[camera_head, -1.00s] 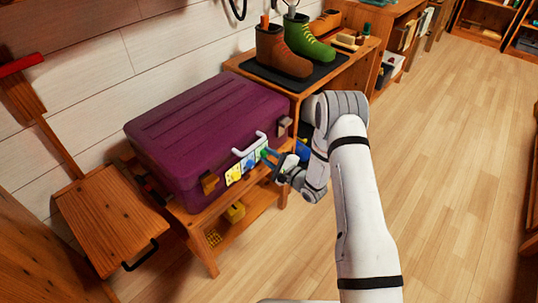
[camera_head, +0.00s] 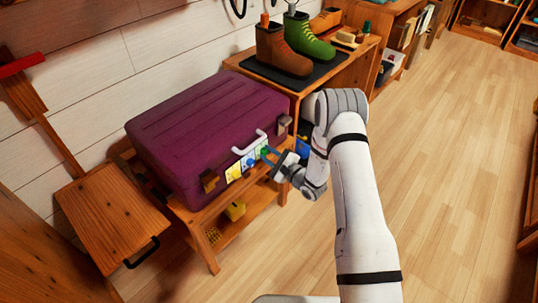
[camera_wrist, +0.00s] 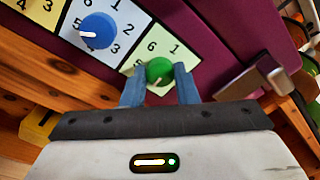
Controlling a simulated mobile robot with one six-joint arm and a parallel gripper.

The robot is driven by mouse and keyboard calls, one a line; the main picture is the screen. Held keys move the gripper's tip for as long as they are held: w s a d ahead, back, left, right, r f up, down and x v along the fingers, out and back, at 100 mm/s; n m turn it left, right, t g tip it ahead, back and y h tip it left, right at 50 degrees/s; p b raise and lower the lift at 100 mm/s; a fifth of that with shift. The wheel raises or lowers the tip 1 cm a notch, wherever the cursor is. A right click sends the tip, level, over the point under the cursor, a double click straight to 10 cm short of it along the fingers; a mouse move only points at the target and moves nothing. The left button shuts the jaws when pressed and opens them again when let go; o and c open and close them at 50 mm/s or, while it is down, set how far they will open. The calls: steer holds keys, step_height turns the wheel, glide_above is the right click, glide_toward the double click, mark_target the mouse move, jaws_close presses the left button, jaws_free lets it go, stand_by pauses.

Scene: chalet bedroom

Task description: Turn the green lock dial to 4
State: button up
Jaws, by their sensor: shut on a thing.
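The green lock dial (camera_wrist: 159,71) sits on a pale panel (camera_wrist: 150,48) on the front of the purple suitcase (camera_head: 205,130). My gripper (camera_wrist: 159,73) has its two blue fingers shut on the dial from both sides. The dial's white mark points down and slightly left in the wrist view. The digits 6 and 1 show above the dial and 5 at its left; my fingers and gripper body hide the lower digits. In the head view my gripper (camera_head: 270,157) reaches the suitcase's front from the right.
A blue dial (camera_wrist: 98,31) is beside the green one, with its mark toward 5. A yellow panel (camera_head: 234,171) is further left. The white handle (camera_head: 250,143) arches just above the panels. A metal latch (camera_wrist: 258,80) protrudes right of the green dial. Boots (camera_head: 285,52) stand behind.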

steer(key=o, duration=1)
steer(key=p+v, duration=0.1)
steer(key=v, duration=0.7)
